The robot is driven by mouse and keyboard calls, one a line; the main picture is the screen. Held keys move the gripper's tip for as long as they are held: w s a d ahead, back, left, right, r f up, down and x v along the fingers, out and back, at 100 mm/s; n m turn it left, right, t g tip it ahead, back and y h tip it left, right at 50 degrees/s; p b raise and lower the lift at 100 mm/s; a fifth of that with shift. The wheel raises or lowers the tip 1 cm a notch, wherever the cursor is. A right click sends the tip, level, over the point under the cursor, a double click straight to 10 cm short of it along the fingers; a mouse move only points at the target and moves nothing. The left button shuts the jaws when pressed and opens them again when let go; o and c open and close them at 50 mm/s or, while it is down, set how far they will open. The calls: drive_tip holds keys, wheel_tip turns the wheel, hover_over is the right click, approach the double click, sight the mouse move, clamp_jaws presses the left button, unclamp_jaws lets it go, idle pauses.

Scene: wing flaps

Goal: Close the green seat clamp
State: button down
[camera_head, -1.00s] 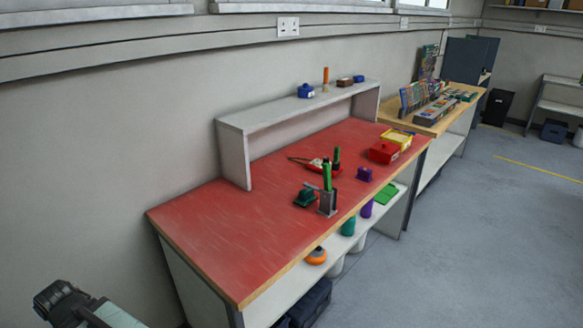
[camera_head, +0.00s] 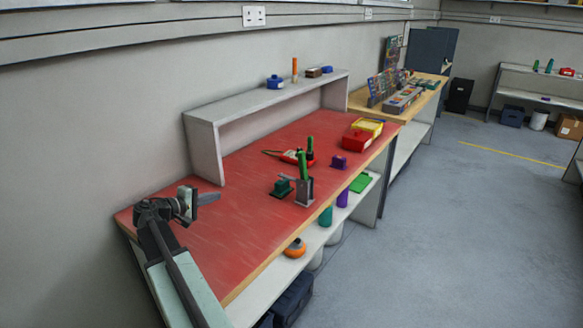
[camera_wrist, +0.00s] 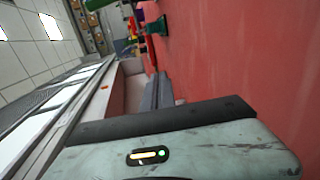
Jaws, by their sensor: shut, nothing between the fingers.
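A low dark green clamp (camera_head: 281,189) sits on the red bench top, left of a grey clamp (camera_head: 304,190) with an upright bright green handle (camera_head: 303,166). I cannot tell the dark green clamp's lever state. A red clamp (camera_head: 291,157) with a long lever and a green grip lies behind them. In the wrist view the dark green piece (camera_wrist: 158,26) shows small near the top. My gripper (camera_head: 207,199) is shut and empty at the bench's left end, well apart from the clamps, and its fingers show in the wrist view (camera_wrist: 156,92).
A grey raised shelf (camera_head: 200,118) stands along the bench's back, bearing a blue item (camera_head: 275,82). A purple item (camera_head: 338,162) and a red-yellow box (camera_head: 358,142) are farther along. The bench top (camera_head: 225,250) between my gripper and the clamps is bare.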

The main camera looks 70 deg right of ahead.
sight(303, 167)
drive_tip(key=s+d+r+g+h, duration=0.1)
drive_tip(key=s+d+r+g, duration=0.1)
drive_tip(key=s+d, duration=0.8)
drive_tip(key=s+d+r+m+g+h, duration=0.1)
drive_tip(key=s+d+r, duration=0.4)
drive_tip(key=s+d, duration=0.5)
drive_tip(key=shift+s+d+g, duration=0.35)
drive_tip(key=shift+g, duration=0.35)
